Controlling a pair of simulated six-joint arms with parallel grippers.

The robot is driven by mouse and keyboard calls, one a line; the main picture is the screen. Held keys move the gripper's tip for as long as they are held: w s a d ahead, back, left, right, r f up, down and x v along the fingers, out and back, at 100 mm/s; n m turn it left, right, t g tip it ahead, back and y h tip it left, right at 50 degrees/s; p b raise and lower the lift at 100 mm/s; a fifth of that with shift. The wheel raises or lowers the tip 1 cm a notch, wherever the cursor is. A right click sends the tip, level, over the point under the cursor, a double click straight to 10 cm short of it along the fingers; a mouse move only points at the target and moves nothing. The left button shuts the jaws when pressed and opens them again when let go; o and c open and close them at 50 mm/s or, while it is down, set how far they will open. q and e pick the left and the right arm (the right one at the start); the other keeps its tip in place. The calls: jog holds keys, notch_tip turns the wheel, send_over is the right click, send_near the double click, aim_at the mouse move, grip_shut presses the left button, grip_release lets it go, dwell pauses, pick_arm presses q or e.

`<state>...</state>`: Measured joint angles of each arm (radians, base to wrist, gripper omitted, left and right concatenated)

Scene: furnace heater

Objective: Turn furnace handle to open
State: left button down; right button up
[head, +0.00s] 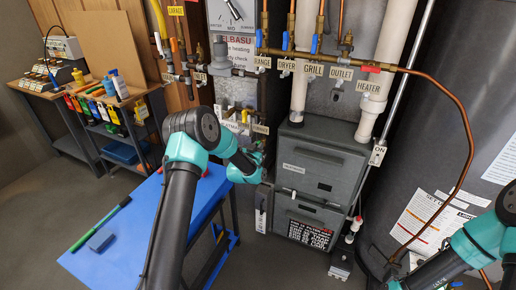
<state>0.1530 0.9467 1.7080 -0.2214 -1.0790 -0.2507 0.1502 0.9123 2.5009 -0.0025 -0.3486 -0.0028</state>
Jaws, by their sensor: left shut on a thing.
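My left gripper (259,158) is at the pipes left of the grey furnace cabinet (310,165), just below two small tilted labels. Its fingers are small and partly hidden by my own wrist. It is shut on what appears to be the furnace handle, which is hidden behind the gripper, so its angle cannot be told. The nearest label (261,128) is too small to read surely. My right arm comes in at the lower right, and its gripper is outside the picture.
A row of labelled valves, including a red heater handle (370,69), runs along the brass pipe above. A large grey tank (440,130) fills the right.

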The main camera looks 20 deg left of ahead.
dwell(0.3)
pick_arm(q)
jog(key=c, duration=1.1)
grip_release()
jog(key=shift+s, duration=0.1)
jog(key=s, duration=1.7)
jog(key=shift+s+a, duration=0.15)
jog(key=shift+a, duration=0.25)
jog(key=shift+f, duration=0.1)
jog(key=s+d+f+n+g+h, duration=0.1)
jog(key=s+d+f+g, duration=0.45)
jog(key=s+f, duration=0.35)
jog(key=s+d+f+n+g+h, duration=0.1)
jog(key=s+d+f+g, duration=0.3)
jog(key=s+f+g, duration=0.5)
jog(key=s, duration=0.2)
jog(key=s+d+f+g, duration=0.1)
jog(key=s, duration=0.3)
jog(key=s+d+f+g+h, duration=0.1)
jog(key=s, duration=0.2)
jog(key=shift+s+d+g, duration=0.2)
jog(key=shift+s+g, duration=0.15)
jog(key=shift+s, duration=0.05)
